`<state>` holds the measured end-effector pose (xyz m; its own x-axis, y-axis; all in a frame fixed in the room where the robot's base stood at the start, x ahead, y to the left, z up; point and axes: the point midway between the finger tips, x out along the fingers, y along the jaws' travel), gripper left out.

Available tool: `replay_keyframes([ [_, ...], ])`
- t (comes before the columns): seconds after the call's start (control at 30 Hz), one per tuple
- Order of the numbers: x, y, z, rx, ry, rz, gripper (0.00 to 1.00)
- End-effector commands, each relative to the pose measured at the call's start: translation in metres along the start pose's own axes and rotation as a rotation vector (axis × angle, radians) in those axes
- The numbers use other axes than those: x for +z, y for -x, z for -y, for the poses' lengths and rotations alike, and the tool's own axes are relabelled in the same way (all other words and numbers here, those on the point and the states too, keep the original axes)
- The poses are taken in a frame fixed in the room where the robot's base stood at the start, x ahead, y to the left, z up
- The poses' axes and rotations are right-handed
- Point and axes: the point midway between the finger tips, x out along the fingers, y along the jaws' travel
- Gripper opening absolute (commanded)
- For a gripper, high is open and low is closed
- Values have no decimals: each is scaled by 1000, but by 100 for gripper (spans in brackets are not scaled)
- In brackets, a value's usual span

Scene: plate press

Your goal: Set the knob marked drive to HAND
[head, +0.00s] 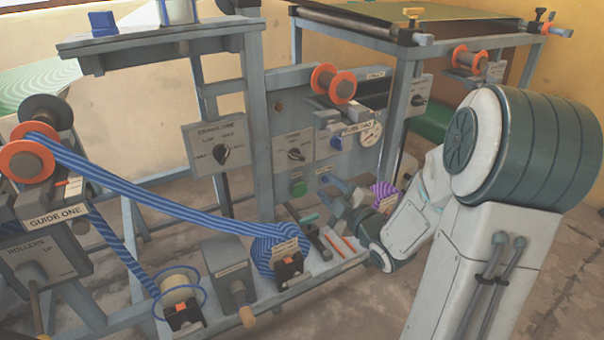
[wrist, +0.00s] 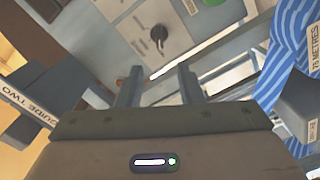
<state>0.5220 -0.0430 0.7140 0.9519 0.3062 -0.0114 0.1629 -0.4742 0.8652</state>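The middle grey panel (head: 294,149) on the machine frame carries a small black knob (head: 296,154). Its heading looks like "DRIVE", but the lettering is too small to read surely, and so is the pointer's setting. In the wrist view a black knob (wrist: 158,33) on a pale panel lies beyond my fingertips; it appears to be the same one, its labels unreadable. My gripper (head: 331,192) is right of and below the panel in the head view. In the wrist view my gripper (wrist: 158,76) has its two fingers apart, with nothing between them and clear of the knob.
Another knob panel (head: 220,146), apparently headed "BRAKE ONE", is to the left. A green button (head: 298,188) sits below the middle panel, and a gauge (head: 370,133) to its right. A blue striped roll (head: 272,250) stands low in front; a GUIDE TWO block (wrist: 40,105) is close at left.

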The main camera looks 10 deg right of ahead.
Motion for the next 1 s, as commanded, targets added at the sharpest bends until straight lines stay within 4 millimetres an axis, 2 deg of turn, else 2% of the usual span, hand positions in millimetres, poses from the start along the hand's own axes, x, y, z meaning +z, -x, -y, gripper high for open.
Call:
replay_keyframes([
  [0.17,0,-15,0,9,3,-13,34],
  [0.5,-1,-86,0,10,0,-13,34],
  [0.7,-1,-120,0,10,1,-9,34],
  [0.83,-1,-132,-1,9,1,-10,34],
  [1.0,-2,-137,-2,10,0,-9,34],
])
